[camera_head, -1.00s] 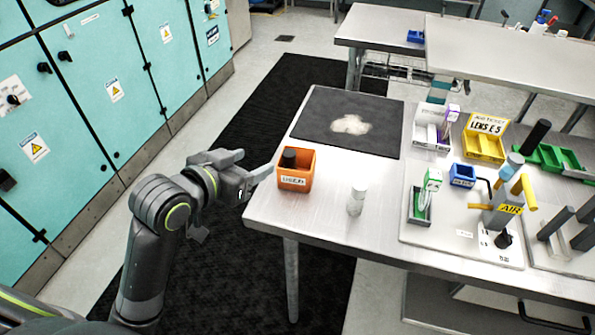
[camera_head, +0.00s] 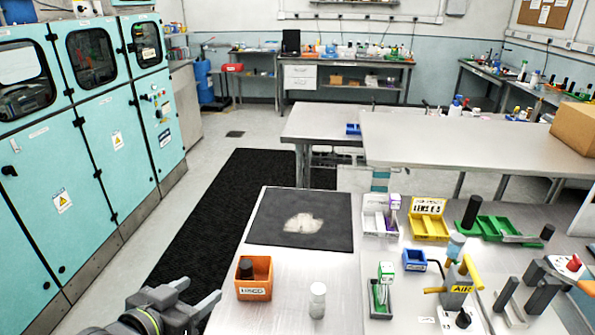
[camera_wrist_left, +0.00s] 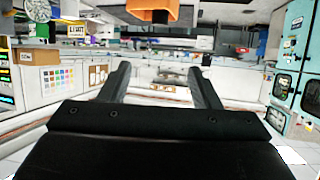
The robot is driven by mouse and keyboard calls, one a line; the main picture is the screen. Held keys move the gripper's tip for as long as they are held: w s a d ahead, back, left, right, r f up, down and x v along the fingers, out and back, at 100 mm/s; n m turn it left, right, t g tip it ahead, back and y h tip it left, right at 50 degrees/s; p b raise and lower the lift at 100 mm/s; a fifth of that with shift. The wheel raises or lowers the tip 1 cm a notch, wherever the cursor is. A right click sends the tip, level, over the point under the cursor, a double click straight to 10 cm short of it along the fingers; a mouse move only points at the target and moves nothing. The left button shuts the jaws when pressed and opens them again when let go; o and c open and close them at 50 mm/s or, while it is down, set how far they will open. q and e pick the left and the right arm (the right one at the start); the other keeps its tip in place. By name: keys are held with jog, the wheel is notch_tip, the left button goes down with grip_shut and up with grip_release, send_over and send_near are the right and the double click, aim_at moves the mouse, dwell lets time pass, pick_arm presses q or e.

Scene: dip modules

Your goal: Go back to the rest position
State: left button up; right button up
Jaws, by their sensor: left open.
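My left gripper (camera_head: 197,297) is in the lower left of the head view, beside the left edge of the work table (camera_head: 277,321). Its two fingers are apart. The left wrist view also shows the gripper (camera_wrist_left: 160,75) with its fingers spread and nothing between them. An orange bin (camera_head: 253,289) with a dark cylinder in it stands on the table, right of the gripper and apart from it. In the left wrist view an orange thing (camera_wrist_left: 152,14) shows at the top edge. My right gripper is not in view.
A white-capped bottle (camera_head: 317,300) stands right of the orange bin. A dark mat (camera_head: 300,238) lies behind them. A yellow bin (camera_head: 429,228), green tray (camera_head: 490,229) and tool stands fill the right side. Teal cabinets (camera_head: 60,180) line the left; a dark floor mat (camera_head: 205,215) lies between.

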pick_arm(q)
jog(key=s+a+f+n+g+y, duration=0.25)
jog(key=s+a+f+g, duration=0.2)
jog(key=s+f, duration=0.6)
jog(key=s+a+f+n+g+y, duration=0.1)
jog(key=s+a+f+g+y, duration=0.3)
jog(key=s+f, duration=0.6)
notch_tip(320, 180, down, 24)
jog(key=s+a+g+h, duration=0.1)
jog(key=g+h, duration=0.1)
jog(key=s+d+f+g, duration=0.1)
jog(key=s+f, duration=1.4)
jog(key=shift+f, duration=0.2)
